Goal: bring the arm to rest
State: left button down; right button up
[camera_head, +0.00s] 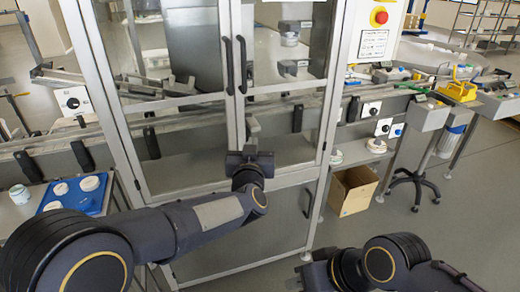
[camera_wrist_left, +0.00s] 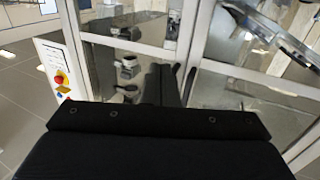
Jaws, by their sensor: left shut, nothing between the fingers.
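My left arm reaches in from the left in the camera_head view. Its left gripper (camera_head: 252,125) points away from me, in front of the glass-doored machine cabinet (camera_head: 235,112), below the two black door handles (camera_head: 235,65). The gripper is shut and empty; whether it touches the cabinet I cannot tell. In the left wrist view the dark gripper body fills the bottom, and the door handles (camera_wrist_left: 182,85) stand just beyond it. The cabinet doors look closed. My right arm (camera_head: 380,262) is low at the bottom right; its gripper cannot be made out.
A blue tray (camera_head: 95,204) with white round pieces lies on a side table at the left, beside a small jar (camera_head: 19,194). An open cardboard box (camera_head: 353,190) stands on the floor right of the cabinet. A black stool base (camera_head: 415,185) stands further right. Open floor lies at the right.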

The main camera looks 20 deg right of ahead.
pick_arm(q)
jog(key=s+a+r+n+g+p, duration=0.1)
jog(key=s+a+r+g, duration=0.15)
jog(key=a, duration=1.05)
jog(key=s+a+r+n+g+p, duration=0.1)
jog(key=s+a+r+g, duration=0.15)
jog(key=a, duration=1.05)
jog(key=s+a+f+n+g+y, duration=0.2)
jog(key=s+a+f, duration=0.2)
jog(key=s+a, duration=0.85)
jog(key=s+a+f+n+g, duration=0.1)
jog(key=s+a+f, duration=0.1)
jog(key=s, duration=0.3)
jog(key=s+a+f+n+g+y, duration=0.1)
jog(key=s+a+f, duration=0.1)
jog(key=s, duration=0.3)
jog(key=s+a+f+n+g+y+p, duration=0.1)
jog(key=s+a+f, duration=0.1)
jog(key=s+f, duration=0.2)
jog(key=shift+s, duration=0.65)
pick_arm(e)
jog(key=r, duration=0.3)
jog(key=shift+s+d, duration=0.1)
jog(key=shift+s, duration=0.2)
